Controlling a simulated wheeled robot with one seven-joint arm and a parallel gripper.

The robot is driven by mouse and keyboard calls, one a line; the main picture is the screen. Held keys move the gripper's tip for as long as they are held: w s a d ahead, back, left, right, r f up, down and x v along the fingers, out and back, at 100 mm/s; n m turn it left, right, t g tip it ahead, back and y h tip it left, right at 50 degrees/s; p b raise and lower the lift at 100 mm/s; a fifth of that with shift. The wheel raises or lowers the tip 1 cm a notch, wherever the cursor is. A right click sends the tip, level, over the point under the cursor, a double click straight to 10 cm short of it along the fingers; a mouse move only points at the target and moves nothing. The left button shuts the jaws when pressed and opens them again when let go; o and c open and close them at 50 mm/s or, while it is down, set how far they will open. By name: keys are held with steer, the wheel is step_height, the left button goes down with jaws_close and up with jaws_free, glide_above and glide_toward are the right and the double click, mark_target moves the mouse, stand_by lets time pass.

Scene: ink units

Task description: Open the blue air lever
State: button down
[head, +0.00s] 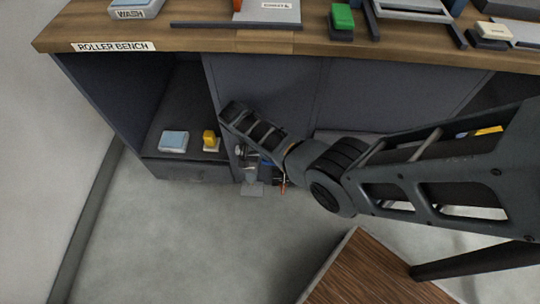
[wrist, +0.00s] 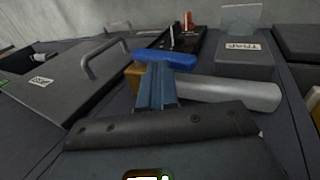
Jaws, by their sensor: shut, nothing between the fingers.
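The blue lever (wrist: 165,60) shows in the wrist view as a bright blue rounded bar, just beyond the fingertips. It lies across a pale grey cylinder's (wrist: 230,91) left end, by a tan block (wrist: 133,72). My gripper (wrist: 156,72) reaches up from the bottom of the wrist view, its steel-blue fingers together and empty. The fingertips overlap the lever's near side in the picture; I cannot tell whether they touch. In the head view my arm covers much of this area, and the lever cannot be made out clearly.
A grey box labelled TRAP (wrist: 245,58) stands behind the cylinder. A dark tray (wrist: 158,45) with red and white parts is further back. Grey handled lids (wrist: 60,85) lie at left. The bench top (head: 200,40) overhangs in the head view; a brown wooden surface (head: 370,275) is in front.

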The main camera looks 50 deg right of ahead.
steer(key=shift+s, duration=0.1)
steer(key=shift+s+d+f, duration=0.3)
steer(key=shift+s+d, duration=0.15)
steer(key=shift+s, duration=0.05)
steer(key=r+p, duration=0.2)
steer(key=p, duration=0.1)
steer(key=r+p, duration=0.1)
steer(key=r, duration=0.1)
steer(key=shift+s+d+r, duration=0.1)
steer(key=shift+s+d, duration=0.15)
steer(key=p+v, duration=0.1)
steer(key=v, duration=0.8)
steer(key=shift+w+a, duration=0.35)
steer(key=shift+r, duration=0.1)
